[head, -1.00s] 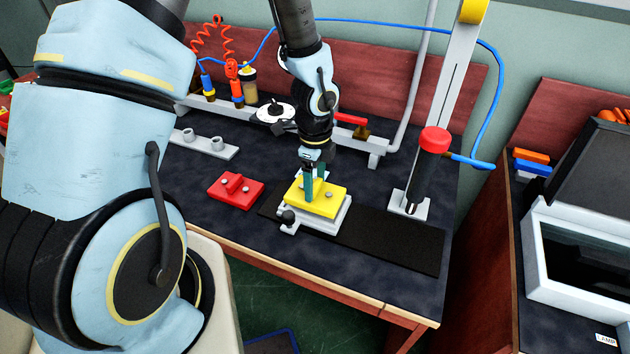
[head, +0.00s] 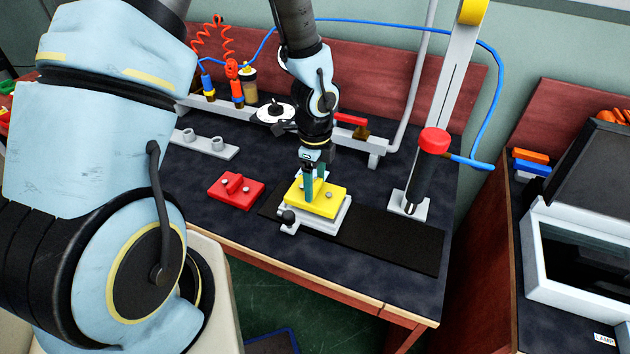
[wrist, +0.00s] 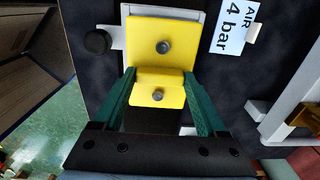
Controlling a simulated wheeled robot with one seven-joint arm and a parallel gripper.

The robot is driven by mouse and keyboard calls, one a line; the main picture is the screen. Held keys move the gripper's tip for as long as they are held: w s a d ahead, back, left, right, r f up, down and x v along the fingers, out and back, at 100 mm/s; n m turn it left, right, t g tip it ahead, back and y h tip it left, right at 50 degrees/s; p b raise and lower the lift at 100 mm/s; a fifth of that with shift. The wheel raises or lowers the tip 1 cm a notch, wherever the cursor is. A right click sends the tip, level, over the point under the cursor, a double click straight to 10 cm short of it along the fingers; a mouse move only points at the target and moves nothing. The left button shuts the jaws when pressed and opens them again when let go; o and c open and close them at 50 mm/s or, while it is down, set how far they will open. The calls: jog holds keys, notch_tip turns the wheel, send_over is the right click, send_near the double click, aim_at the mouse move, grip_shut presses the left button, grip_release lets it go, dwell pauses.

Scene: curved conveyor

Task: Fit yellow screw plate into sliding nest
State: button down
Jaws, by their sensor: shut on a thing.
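The yellow screw plate (head: 325,201) lies over the pale grey sliding nest (head: 328,229) on the dark track strip. In the head view it looks about level with the nest; I cannot tell whether it is fully seated. My gripper (head: 314,187) points down from above and is shut on the plate's raised yellow block. In the wrist view, the green fingers (wrist: 160,98) stand on both sides of that block, and two grey screws show on the plate (wrist: 148,28). The nest's rim (wrist: 174,13) shows beyond the plate, with its black knob (wrist: 97,41) at the left.
A red plate (head: 236,190) lies left of the nest. The dark track strip (head: 395,242) is clear right of the nest. A grey rail runs behind.

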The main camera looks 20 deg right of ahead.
aim_at(315, 185)
jog(key=shift+f+b, duration=0.9)
jog(key=shift+f, duration=0.35)
grip_release()
jog(key=shift+r, duration=0.1)
notch_tip(315, 185, up, 11)
jog(key=shift+f, duration=0.1)
dwell(0.6)
jog(key=a+r+n, duration=0.4)
jog(key=a+n, duration=0.8)
jog(key=w+a+r+n+t, duration=0.1)
jog(key=a+r+n, duration=0.3)
jog(key=a+n, duration=0.9)
jog(key=shift+a+r+n+t, duration=0.15)
jog(key=shift+r+n+t, duration=0.1)
jog(key=shift+n+t, duration=0.05)
